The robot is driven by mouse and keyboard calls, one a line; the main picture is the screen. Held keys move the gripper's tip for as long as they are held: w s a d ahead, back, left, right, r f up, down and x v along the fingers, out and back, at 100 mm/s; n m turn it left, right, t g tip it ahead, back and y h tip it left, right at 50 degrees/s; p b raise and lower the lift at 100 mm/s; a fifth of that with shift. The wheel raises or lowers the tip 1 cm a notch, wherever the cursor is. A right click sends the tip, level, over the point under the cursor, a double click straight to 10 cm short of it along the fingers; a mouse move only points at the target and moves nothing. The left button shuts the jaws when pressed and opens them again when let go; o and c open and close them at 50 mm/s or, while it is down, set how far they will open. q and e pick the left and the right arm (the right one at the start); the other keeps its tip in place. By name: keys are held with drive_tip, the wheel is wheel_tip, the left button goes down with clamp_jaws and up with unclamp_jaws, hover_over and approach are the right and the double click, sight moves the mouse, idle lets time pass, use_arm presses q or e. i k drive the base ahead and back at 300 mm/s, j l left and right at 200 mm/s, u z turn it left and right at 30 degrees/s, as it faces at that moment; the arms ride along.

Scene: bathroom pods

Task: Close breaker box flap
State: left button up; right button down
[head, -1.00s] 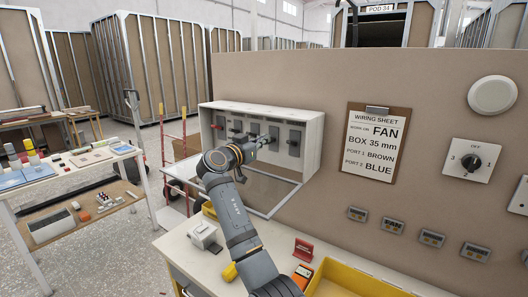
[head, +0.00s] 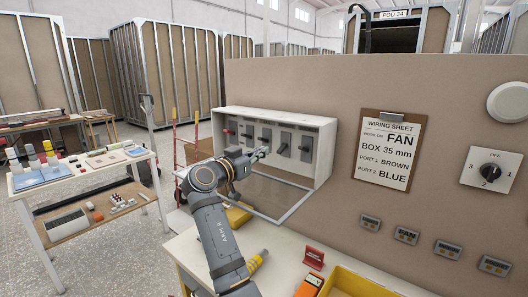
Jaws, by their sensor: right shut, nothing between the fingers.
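The breaker box (head: 322,135) is a white open-fronted case on the beige wall panel, with several grey breaker switches inside. Its flap (head: 294,207) is open, hanging out low in front of the box as a pale-framed clear panel. My right arm reaches up from the bottom of the head view. Its gripper (head: 264,152) is shut and empty, in front of the breakers and above the flap. The arm hides part of the flap's left side. I cannot tell whether the gripper touches a breaker. My left gripper is not in view.
A wiring sheet (head: 390,150) and a rotary switch (head: 491,171) are on the panel to the right. Below are a white bench with a yellow tray (head: 345,284) and a red card holder (head: 314,256). A side table (head: 84,176) stands left.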

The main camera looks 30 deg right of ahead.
sight(277, 223)
drive_tip(key=k+j, duration=0.1)
drive_tip(key=j, duration=0.25)
drive_tip(key=k+j, duration=0.1)
drive_tip(key=j, duration=0.25)
drive_tip(key=k+j, duration=0.1)
drive_tip(key=j, duration=0.25)
drive_tip(key=k+j, duration=0.1)
drive_tip(key=j, duration=0.25)
